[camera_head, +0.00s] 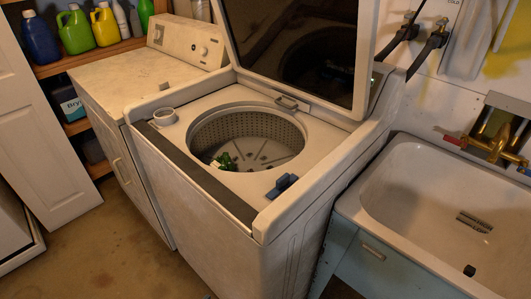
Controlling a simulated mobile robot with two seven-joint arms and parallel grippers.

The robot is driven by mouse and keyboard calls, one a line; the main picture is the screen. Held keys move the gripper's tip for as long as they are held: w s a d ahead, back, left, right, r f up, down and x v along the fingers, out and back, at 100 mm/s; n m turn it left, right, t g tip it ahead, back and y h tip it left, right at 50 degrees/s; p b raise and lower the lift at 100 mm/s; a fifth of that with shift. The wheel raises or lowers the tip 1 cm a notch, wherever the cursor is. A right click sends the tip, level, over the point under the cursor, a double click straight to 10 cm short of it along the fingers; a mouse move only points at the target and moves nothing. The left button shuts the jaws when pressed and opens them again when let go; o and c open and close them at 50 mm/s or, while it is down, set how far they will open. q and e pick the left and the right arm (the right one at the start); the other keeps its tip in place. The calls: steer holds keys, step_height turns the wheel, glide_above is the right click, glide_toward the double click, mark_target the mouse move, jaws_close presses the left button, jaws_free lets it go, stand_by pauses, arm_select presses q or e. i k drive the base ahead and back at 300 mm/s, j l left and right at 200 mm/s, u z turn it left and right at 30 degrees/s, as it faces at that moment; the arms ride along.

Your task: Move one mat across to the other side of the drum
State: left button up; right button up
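The drum (262,128) is the perforated metal tub of an open top-loading washer. A small green item (226,160) lies low at its front left, with a small white bit beside it. A dark blue item (283,185) rests on the washer's top deck, right of the drum's front edge. Nothing is clearly recognisable as a mat, and I cannot tell whether either item is one. Neither of my grippers is in view. Part of the drum floor is hidden by its front rim.
The washer lid (295,50) stands raised behind the drum. A round whitish cup or cap (164,117) is on the deck's left. A dryer (140,82) adjoins on the left. A sink (440,215) with a brass tap (495,140) is on the right. Floor shows front left.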

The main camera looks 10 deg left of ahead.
mark_target(224, 163)
steer(key=k+j+z, duration=0.1)
steer(key=j, duration=0.3)
steer(key=k+j+z, duration=0.1)
steer(key=j, duration=0.25)
steer(key=j+z, duration=0.3)
steer(key=j, duration=0.75)
steer(key=i+j+z, duration=0.25)
steer(key=i+j, duration=0.3)
steer(key=j, duration=0.15)
